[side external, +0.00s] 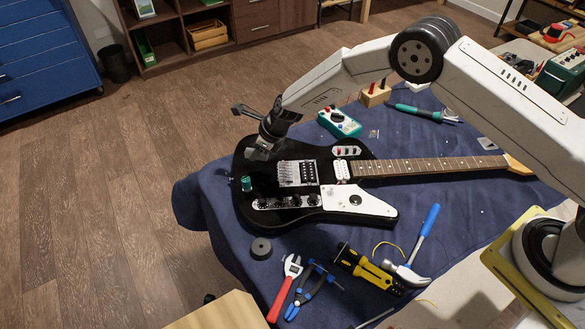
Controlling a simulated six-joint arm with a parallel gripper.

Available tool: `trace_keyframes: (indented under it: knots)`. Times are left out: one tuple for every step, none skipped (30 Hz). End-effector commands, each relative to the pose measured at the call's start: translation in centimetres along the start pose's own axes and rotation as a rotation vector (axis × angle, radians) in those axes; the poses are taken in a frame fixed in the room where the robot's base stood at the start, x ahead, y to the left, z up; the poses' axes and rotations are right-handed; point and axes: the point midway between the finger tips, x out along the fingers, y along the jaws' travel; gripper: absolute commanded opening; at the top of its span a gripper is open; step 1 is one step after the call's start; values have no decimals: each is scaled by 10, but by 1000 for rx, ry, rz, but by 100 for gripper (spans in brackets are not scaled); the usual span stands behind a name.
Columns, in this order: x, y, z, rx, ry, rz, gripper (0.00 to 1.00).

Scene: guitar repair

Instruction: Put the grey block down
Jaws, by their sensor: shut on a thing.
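A black electric guitar (270,185) with a white pickguard lies on the blue cloth, its neck pointing right. My gripper (261,146) points down over the upper left part of the guitar body. It is shut on the small grey block (258,153), which shows at the fingertips near the body's upper left edge. The fingers partly hide the block. I cannot tell whether the block touches the guitar top.
A green cylinder (246,184) stands on the guitar body just below my gripper. A dark round roll (261,248), red wrench (286,286), pliers (309,290), yellow-black tool (365,268) and hammer (412,262) lie in front. A teal meter (339,123) sits behind.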

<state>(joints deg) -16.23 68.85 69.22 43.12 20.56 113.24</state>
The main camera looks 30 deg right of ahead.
Motion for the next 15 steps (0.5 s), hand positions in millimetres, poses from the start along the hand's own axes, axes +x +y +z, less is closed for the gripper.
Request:
trace_keyframes:
  knots:
    - [0,0,1,0,-1,0,0]
    - [0,0,1,0,-1,-1,0]
    - [0,0,1,0,-1,-1,0]
    - [0,0,1,0,-1,-1,0]
    - [0,0,1,0,-1,-1,0]
    - [1,-1,1,0,-1,-1,0]
    - [2,-1,1,0,-1,-1,0]
    - [2,-1,1,1,-1,-1,0]
    - [4,-1,1,1,-1,-1,0]
    - [6,-2,0,1,0,0,0]
    - [8,-2,0,1,0,0,0]
    - [11,-2,-2,1,0,0,0]
    - [14,-2,-3,2,1,0,0]
    - [17,-2,-5,2,1,0,0]
    - [21,-2,-8,1,2,0,0]
